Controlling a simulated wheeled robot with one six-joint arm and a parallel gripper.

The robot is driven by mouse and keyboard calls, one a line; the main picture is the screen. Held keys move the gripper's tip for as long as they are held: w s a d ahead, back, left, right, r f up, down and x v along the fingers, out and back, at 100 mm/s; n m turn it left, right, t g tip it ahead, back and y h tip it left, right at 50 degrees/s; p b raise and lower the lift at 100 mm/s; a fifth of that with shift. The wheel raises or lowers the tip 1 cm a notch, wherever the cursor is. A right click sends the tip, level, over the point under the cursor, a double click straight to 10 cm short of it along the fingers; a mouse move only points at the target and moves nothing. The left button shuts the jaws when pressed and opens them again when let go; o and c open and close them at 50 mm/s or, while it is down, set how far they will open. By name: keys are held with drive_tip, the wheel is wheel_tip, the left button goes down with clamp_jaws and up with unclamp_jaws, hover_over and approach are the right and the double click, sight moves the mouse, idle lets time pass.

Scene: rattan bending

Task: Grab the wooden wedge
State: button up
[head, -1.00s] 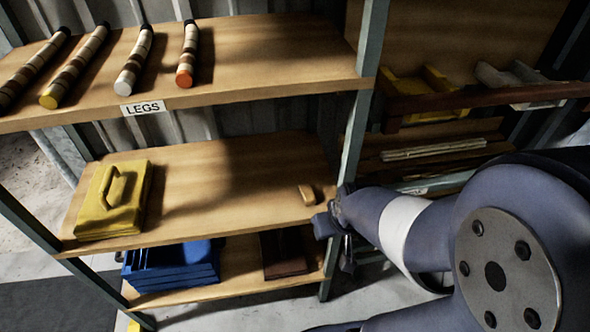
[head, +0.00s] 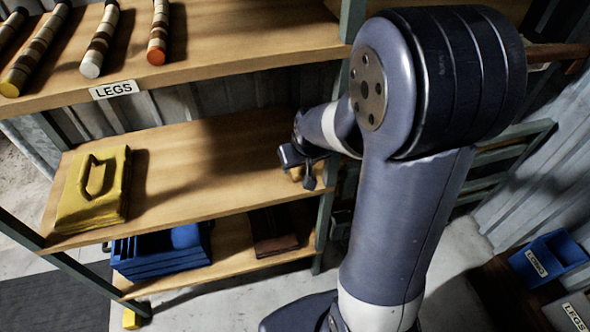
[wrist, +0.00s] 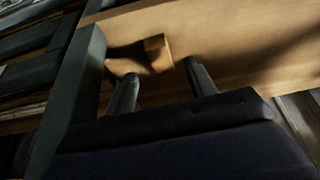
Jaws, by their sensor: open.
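The small tan wooden wedge (wrist: 158,53) lies on the middle wooden shelf near its right end. In the head view the wedge (head: 296,174) is mostly hidden behind my gripper (head: 297,168). In the wrist view my gripper (wrist: 160,72) is open, with its two dark fingers apart and nothing between them. The wedge shows just beyond the fingertips, roughly in line with the gap. I cannot tell the exact distance left to it.
A yellow case with a handle (head: 95,190) stands at the left of the middle shelf (head: 200,165). A green-grey shelf post (wrist: 85,80) is close on the gripper's left in the wrist view. Blue bins (head: 165,250) sit on the shelf below; striped legs (head: 100,40) lie above.

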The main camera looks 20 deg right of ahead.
sight(296, 169)
drive_tip(key=shift+w+b+x, duration=0.15)
drive_tip(key=shift+b+x, duration=0.05)
drive_tip(key=shift+x, duration=1.15)
drive_tip(key=shift+w+b+x, duration=0.2)
drive_tip(key=shift+x, duration=1.15)
drive_tip(key=shift+r, duration=0.2)
drive_tip(key=c, duration=1)
